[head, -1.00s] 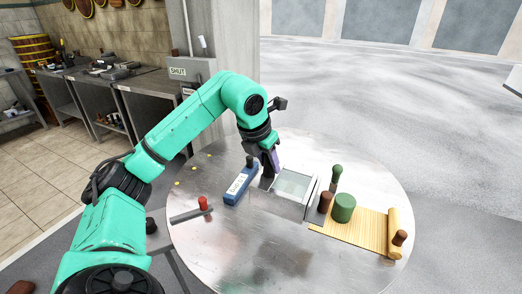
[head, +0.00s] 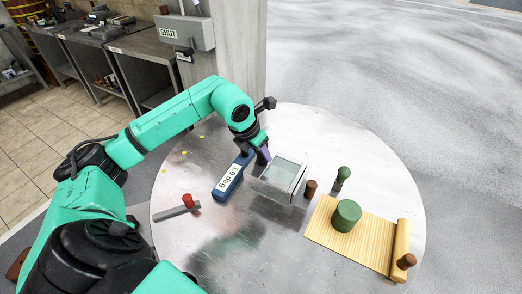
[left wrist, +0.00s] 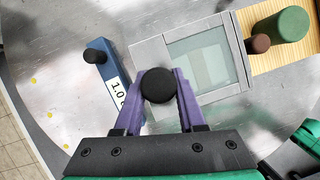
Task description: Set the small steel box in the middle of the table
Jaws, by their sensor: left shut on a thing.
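The small steel box (head: 270,190) has a pale glassy top and sits on the round steel table (head: 240,255), right of a blue level. It also shows in the left wrist view (left wrist: 155,50), along with a black round knob (left wrist: 158,86) at its near edge. My left gripper (head: 264,158) reaches the box's far left side. In the left wrist view its purple fingers (left wrist: 160,95) are shut on the black knob, one on each side. The fingers hide part of the box edge. I cannot tell whether the box is slightly raised. My right gripper is not in view.
The blue level (head: 228,180), labelled "1.0 deg", lies close left of the box. A brown knob (head: 310,187) stands close right. A bamboo mat (head: 330,245) with a green cylinder (head: 347,215) lies further right. A red-knobbed bar (head: 178,211) lies left. The table's front is clear.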

